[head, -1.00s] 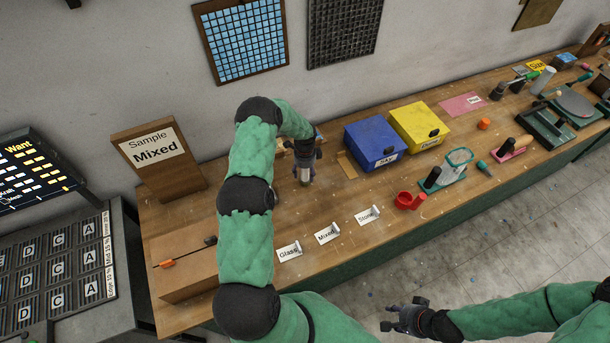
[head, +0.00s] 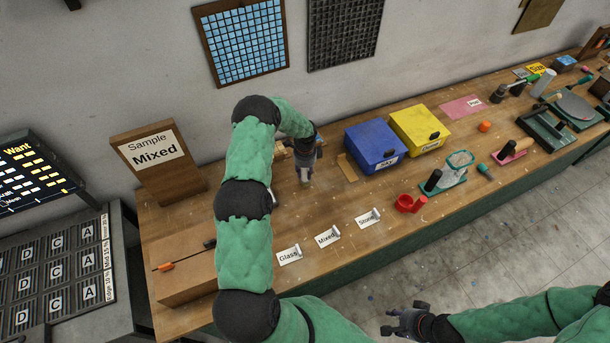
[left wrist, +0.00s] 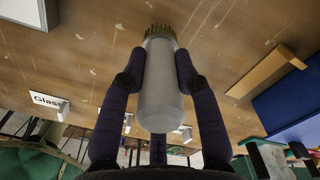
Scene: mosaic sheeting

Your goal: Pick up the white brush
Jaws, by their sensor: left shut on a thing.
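The white brush (left wrist: 160,95) has a smooth white round handle and short yellowish bristles at the far end in the left wrist view. My left gripper (left wrist: 160,70) is shut on its handle, one finger on each side. In the head view my left gripper (head: 304,172) is above the wooden workbench (head: 250,225), left of the blue box, and little of the brush shows below the fingers. I cannot tell how far the bristles are from the bench top. My right gripper (head: 395,326) is empty, out in front of the bench; its finger opening is unclear.
A blue box (head: 374,147) and a yellow box (head: 416,130) stand to the right. Labels reading Glass (head: 289,254), Mixed (head: 327,237) and Stone (head: 367,218) stand near the front edge. A Sample Mixed sign (head: 158,160) stands at the left. Bare bench lies between.

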